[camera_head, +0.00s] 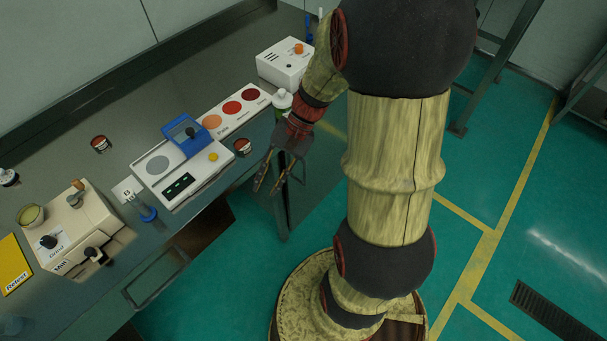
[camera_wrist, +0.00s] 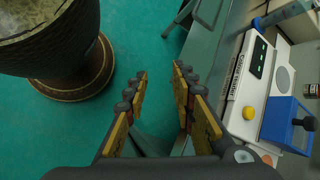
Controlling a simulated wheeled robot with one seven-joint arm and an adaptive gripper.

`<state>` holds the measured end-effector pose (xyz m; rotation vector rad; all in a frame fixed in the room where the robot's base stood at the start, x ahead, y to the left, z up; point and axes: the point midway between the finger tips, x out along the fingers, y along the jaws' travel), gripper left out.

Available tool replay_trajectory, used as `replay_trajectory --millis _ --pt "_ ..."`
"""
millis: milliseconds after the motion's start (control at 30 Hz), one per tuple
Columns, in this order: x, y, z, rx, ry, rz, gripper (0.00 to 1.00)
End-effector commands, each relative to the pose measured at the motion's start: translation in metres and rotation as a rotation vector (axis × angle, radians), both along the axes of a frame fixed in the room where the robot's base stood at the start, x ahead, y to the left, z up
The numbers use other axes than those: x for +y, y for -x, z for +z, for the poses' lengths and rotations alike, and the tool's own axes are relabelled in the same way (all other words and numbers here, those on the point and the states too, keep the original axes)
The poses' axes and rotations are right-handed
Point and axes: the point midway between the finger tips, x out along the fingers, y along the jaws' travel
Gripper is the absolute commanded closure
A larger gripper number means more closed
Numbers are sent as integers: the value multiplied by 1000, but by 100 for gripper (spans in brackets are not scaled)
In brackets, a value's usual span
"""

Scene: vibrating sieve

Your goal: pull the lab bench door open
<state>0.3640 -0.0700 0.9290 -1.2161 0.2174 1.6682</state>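The lab bench (camera_head: 62,125) runs along the left in the head view, and its green front (camera_wrist: 207,42) shows at the upper right of the wrist view. A rectangular metal handle (camera_head: 157,276) sticks out at the bench front, low in the head view. A bar of it seems to show at the top of the wrist view (camera_wrist: 181,19). My gripper (camera_head: 268,188) is open and empty, pointing down beside the bench's front edge. In the wrist view its fingers (camera_wrist: 160,72) are apart with only floor between them. It is clear of the handle. How far the door stands open is hard to tell.
On the bench stand a white device with a blue lid (camera_head: 187,135), a beige mill (camera_head: 80,230), a white box (camera_head: 285,62), a green-white bottle (camera_head: 282,103) and small jars (camera_head: 101,144). A brown surface (camera_head: 205,232) shows under the bench edge.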

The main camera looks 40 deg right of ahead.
Motion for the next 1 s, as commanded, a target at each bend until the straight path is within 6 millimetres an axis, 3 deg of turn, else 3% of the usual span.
replay_trajectory --millis 367,700,900,1000 --pt "-75 -18 -100 151 -497 -538 74" --pt "-151 -4 -202 141 -928 -1055 74" --pt "-197 -3 -246 31 -1117 -1310 74" --pt "-212 -2 -259 -14 -1165 -1387 74"
